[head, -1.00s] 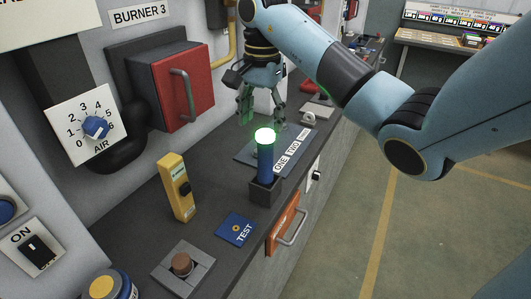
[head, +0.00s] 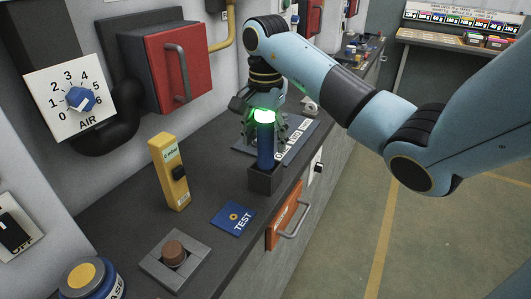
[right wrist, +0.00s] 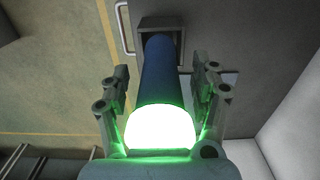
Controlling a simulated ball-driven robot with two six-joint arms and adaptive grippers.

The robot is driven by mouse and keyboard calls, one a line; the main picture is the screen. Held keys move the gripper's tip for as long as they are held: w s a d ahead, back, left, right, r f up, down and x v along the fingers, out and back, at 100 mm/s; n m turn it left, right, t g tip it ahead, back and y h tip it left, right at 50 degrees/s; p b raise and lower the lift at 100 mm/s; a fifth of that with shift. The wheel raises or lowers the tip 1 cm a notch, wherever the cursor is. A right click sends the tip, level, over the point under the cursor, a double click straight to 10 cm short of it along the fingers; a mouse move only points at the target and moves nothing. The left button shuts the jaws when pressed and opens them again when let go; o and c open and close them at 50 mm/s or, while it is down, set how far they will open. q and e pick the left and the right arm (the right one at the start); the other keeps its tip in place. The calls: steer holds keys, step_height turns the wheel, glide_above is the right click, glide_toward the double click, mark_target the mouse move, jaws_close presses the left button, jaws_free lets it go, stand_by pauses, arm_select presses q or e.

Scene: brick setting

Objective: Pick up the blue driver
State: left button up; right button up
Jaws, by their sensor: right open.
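The blue driver (head: 265,146), a blue cylinder with a glowing green-white top, stands upright in a small dark square holder (head: 264,180) on the counter. It also fills the middle of the right wrist view (right wrist: 161,75), with its lower end in the holder. My right gripper (head: 266,128) is open around the driver's upper part from behind. In the right wrist view its fingers lie on either side of the driver, with gaps visible. My left gripper is not in view.
A yellow handheld box (head: 169,172) stands left of the holder. A blue TEST card (head: 233,217) lies in front. A grey block with a brown knob (head: 173,252) is nearer. A labelled plate (head: 300,135) lies behind. The red burner door (head: 180,70) is on the wall.

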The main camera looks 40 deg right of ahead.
steer(key=shift+f, duration=0.1)
steer(key=shift+c, duration=0.4)
jaws_close()
